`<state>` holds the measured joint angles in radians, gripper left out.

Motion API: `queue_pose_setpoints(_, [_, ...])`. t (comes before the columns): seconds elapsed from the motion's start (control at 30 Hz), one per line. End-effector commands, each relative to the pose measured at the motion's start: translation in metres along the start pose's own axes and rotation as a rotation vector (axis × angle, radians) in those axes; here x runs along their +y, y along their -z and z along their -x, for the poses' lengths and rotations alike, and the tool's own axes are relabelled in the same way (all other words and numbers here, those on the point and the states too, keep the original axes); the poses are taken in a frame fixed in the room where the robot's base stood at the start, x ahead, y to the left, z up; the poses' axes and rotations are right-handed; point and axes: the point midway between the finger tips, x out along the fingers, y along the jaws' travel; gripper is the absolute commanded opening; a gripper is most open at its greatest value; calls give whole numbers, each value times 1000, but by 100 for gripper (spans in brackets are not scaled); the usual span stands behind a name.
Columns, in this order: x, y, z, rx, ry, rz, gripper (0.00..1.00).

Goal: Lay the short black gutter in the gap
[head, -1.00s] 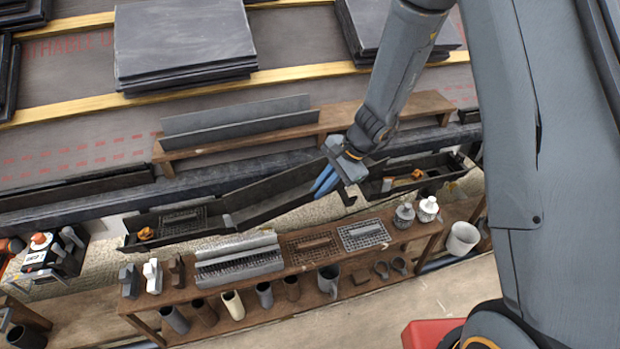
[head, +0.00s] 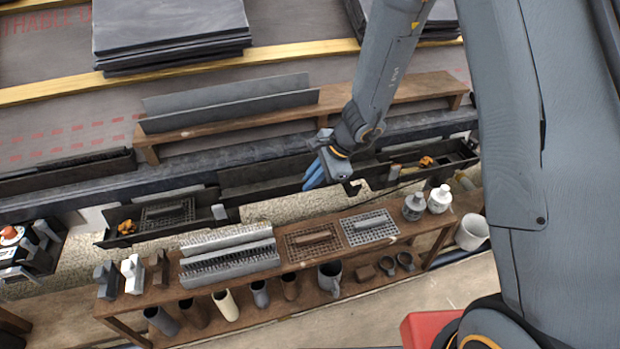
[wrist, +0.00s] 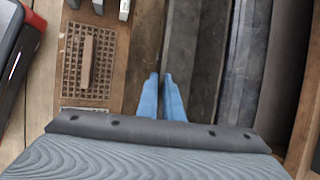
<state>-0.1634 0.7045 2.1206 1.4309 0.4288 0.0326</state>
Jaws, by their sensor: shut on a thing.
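The short black gutter (head: 262,176) is in the gap between the left gutter run (head: 188,224) and the right gutter run (head: 445,172), roughly parallel to the eaves. My gripper (head: 312,184) has its blue fingers shut on the gutter near its right end. In the wrist view the blue fingers (wrist: 167,98) pinch the near wall of the dark channel (wrist: 198,55). The left end looks slightly behind and above the left run's grey end joint (head: 219,211); I cannot tell if it is seated. My gripper hides the right joint.
A wooden shelf (head: 408,240) in front holds grates, grey gutter pieces (head: 230,256), white and grey bottles (head: 439,199) and pipes. A wooden bench (head: 230,130) with a grey angled strip stands behind, near slate stacks (head: 170,30). Orange clumps (head: 126,227) lie in both runs.

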Motion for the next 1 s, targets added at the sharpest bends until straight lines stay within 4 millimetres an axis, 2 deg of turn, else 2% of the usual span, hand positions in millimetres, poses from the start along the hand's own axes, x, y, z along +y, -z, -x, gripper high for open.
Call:
queue_pose_setpoints(0.1, [3, 5, -13, 0, 0, 2, 0])
queue_pose_setpoints(0.5, [13, 17, -40, 0, 0, 2, 0])
queue_pose_setpoints(1.0, [17, 21, -51, 0, 1, 1, 0])
